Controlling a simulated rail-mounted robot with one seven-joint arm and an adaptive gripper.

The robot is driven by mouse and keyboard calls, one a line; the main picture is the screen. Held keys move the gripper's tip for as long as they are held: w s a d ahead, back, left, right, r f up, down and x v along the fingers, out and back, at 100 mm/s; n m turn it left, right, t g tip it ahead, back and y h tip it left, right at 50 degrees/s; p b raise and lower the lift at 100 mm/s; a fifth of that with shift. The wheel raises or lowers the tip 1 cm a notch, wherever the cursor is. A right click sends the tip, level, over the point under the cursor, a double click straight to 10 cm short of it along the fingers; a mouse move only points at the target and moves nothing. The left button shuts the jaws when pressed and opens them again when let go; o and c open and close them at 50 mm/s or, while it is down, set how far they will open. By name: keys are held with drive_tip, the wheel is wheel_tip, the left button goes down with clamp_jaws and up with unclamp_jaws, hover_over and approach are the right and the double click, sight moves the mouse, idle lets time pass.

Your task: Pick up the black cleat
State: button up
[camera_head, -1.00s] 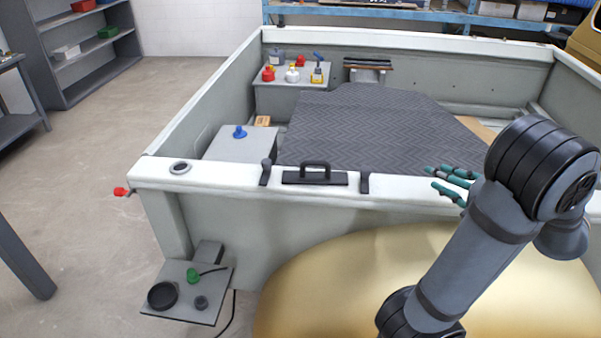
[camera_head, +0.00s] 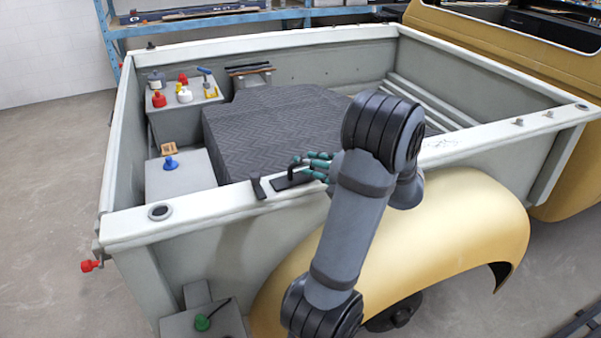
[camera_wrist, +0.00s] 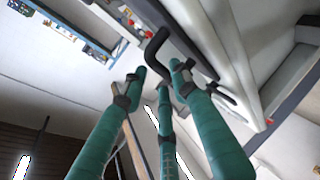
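A black handle-shaped piece on a flat dark base (camera_head: 284,184) lies on the white near rail; I take it for the black cleat. A smaller upright black fitting (camera_head: 258,188) stands just left of it, so the name could also fit that. My gripper (camera_head: 316,165) has green fingers and is at the right end of the handle, partly covering it. In the wrist view the bent black bar (camera_wrist: 157,44) shows just beyond and between the spread fingertips (camera_wrist: 160,76). The gripper looks open; contact with the bar is unclear.
The rail (camera_head: 205,204) edges a truck bed with a dark patterned mat (camera_head: 265,125). A grey box with a blue knob (camera_head: 170,162) and a box with several bottles (camera_head: 184,92) stand inside at left. A tan fender (camera_head: 455,235) bulges below my arm.

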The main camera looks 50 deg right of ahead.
drive_tip(key=x, duration=0.4)
drive_tip(key=shift+s+r, duration=0.1)
drive_tip(key=shift+c, duration=0.6)
drive_tip(key=c, duration=0.5)
clamp_jaws()
